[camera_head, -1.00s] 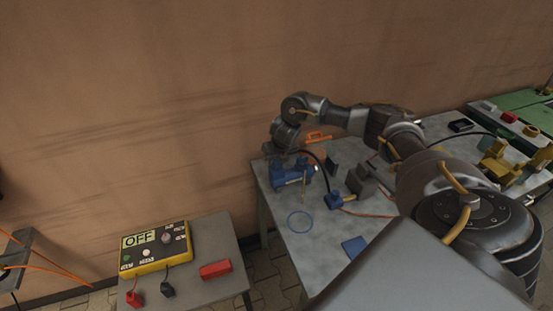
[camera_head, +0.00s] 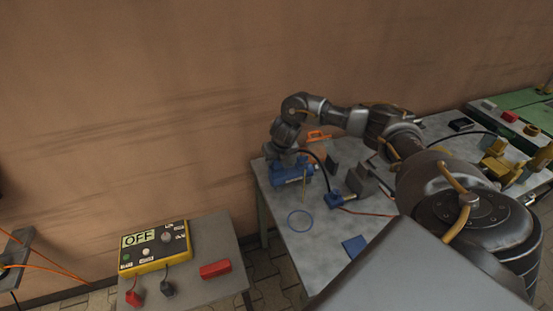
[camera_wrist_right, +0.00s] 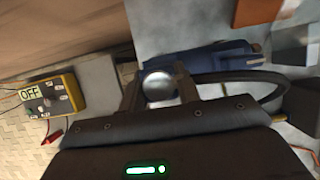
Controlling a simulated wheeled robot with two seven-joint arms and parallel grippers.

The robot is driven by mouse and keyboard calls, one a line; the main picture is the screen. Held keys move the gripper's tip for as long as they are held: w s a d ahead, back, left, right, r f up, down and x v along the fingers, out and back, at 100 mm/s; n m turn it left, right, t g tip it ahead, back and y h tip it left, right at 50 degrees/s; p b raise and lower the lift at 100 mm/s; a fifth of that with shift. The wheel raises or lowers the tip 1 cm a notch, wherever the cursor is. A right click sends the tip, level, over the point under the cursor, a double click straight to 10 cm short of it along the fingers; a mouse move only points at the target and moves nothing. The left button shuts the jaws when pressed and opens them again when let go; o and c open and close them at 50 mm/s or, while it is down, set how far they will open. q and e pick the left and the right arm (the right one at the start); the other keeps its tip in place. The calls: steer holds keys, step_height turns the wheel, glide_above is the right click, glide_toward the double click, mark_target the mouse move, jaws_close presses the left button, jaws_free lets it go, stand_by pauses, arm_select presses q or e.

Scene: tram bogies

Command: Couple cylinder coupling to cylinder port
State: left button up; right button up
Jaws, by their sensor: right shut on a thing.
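My right gripper (camera_head: 283,158) is at the left end of the table, close over the blue cylinder (camera_head: 293,177). In the right wrist view its fingers (camera_wrist_right: 160,88) are shut on a round silvery part, which I take for the cylinder coupling (camera_wrist_right: 157,84). A black hose (camera_wrist_right: 262,77) curves away to the right. The blue cylinder (camera_wrist_right: 205,62) lies just beyond the fingertips. The cylinder port cannot be made out, and I cannot tell whether the coupling touches it. My left gripper is not in view.
An orange-handled thing (camera_head: 318,135), a blue block with a cable (camera_head: 335,200), a blue ring (camera_head: 300,221) and a blue plate (camera_head: 354,246) are on the table. A yellow OFF box (camera_head: 155,247) and a red block (camera_head: 215,269) are on the lower left table.

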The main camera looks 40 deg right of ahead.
steer(key=shift+f, duration=0.2)
steer(key=o, duration=1)
steer(key=shift+r, duration=0.1)
steer(key=p+v, duration=0.1)
steer(key=v, duration=0.9)
steer(key=shift+s+a+r, duration=0.1)
steer(key=shift+r, duration=0.2)
